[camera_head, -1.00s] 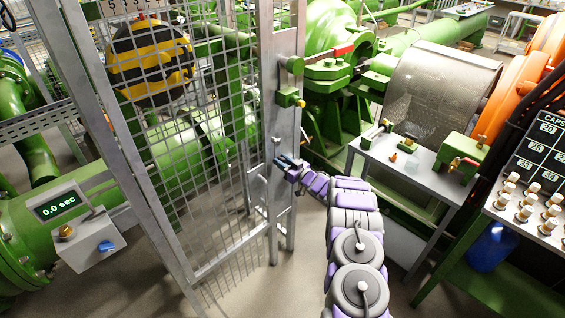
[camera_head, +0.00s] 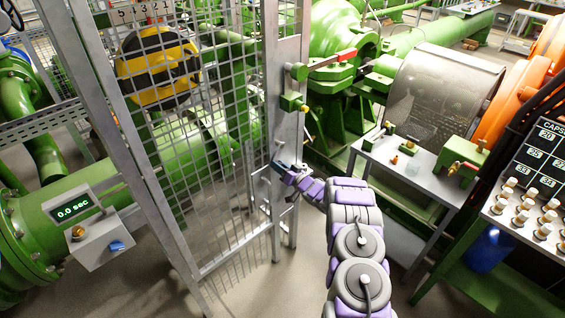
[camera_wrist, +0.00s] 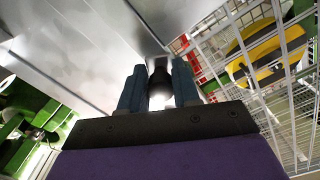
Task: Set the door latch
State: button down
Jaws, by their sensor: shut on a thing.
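The tall mesh door (camera_head: 190,130) with a grey metal frame stands at left centre. Its edge post (camera_head: 287,70) carries a green latch block with a yellow knob (camera_head: 293,103). My gripper (camera_head: 279,168) is at this post, below the latch block and apart from it. In the wrist view my gripper (camera_wrist: 159,88) has its two blue fingers on either side of a dark rounded knob (camera_wrist: 159,78), shut on it. A pale metal panel (camera_wrist: 80,50) lies close beyond the fingers. The knob's far side and mounting are hidden.
A grey control box (camera_head: 100,240) reading 0.0 sec stands at lower left. A small grey table (camera_head: 415,160) with fittings and a panel of cream knobs (camera_head: 525,215) are at right. Green machinery (camera_head: 335,110) with a red-handled lever (camera_head: 333,58) is behind. Floor is clear below the door.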

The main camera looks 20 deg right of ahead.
jog(key=m, duration=0.1)
jog(key=a+r+m+p, duration=0.1)
jog(key=r+m+p, duration=0.1)
jog(key=m, duration=0.1)
jog(key=shift+s+a, duration=0.3)
jog(key=m+p, duration=0.1)
jog(key=a+r+m+p, duration=0.1)
jog(key=shift+s+r+m, duration=0.2)
jog(key=shift+m, duration=0.1)
jog(key=r+m+p, duration=0.2)
jog(key=m, duration=0.1)
jog(key=shift+s+a, duration=0.1)
jog(key=shift+a, duration=0.25)
jog(key=shift+a+r+m+p, duration=0.1)
jog(key=shift+r+m+p, duration=0.65)
jog(key=shift+m, duration=0.65)
jog(key=shift+r, duration=0.1)
jog(key=c, duration=0.9)
grip_release()
